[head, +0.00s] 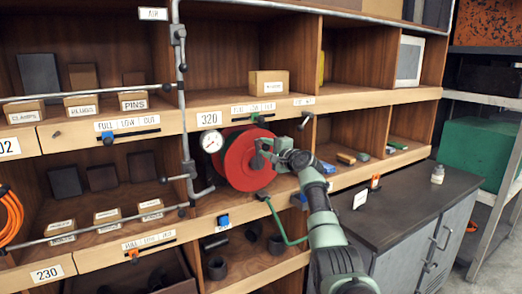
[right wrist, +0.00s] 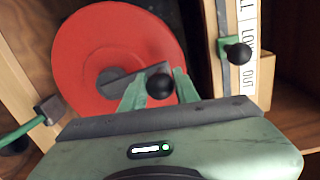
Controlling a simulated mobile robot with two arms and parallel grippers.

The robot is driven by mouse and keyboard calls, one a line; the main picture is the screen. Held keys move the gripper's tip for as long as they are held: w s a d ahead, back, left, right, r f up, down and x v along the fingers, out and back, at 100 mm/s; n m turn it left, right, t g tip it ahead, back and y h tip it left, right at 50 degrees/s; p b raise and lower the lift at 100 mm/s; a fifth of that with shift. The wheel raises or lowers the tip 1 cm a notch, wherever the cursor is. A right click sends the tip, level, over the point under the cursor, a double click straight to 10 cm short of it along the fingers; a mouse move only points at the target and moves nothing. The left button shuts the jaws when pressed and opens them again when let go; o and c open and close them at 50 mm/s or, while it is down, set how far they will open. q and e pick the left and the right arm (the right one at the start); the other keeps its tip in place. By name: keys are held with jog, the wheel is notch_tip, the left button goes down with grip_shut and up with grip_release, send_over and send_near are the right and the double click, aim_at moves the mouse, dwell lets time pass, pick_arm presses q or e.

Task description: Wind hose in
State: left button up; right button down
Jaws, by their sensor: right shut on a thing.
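The hose reel is a red disc (head: 236,165) in the middle shelf bay; it fills the upper left of the right wrist view (right wrist: 85,55). A grey crank bar (right wrist: 125,82) crosses its hub and carries a black ball knob (right wrist: 160,87). My right gripper (head: 262,150) is at the reel's right side, its green fingers shut on the knob. My left gripper is not in view.
A pressure gauge (head: 211,141) and a grey pipe (head: 183,90) stand left of the reel. A slider with a black knob (right wrist: 238,53) is close right of my gripper in the wrist view. A dark-topped cabinet (head: 400,215) stands at right, its top mostly clear.

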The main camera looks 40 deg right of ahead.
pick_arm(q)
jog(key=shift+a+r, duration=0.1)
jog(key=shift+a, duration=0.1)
pick_arm(e)
jog(key=shift+s+d+r+m, duration=0.1)
jog(key=shift+d+r+m, duration=0.05)
jog(key=shift+d+m, duration=0.25)
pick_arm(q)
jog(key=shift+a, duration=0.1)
pick_arm(e)
jog(key=c, duration=1.1)
grip_release()
jog(key=shift+d, duration=0.1)
jog(key=shift+o, duration=0.2)
jog(key=shift+s+a+f, duration=0.2)
jog(key=shift+s, duration=0.45)
pick_arm(q)
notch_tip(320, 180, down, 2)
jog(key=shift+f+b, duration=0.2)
jog(key=shift+b, duration=0.95)
pick_arm(e)
jog(key=v, duration=0.6)
jog(key=shift+s+r, duration=0.15)
jog(key=shift+s, duration=0.15)
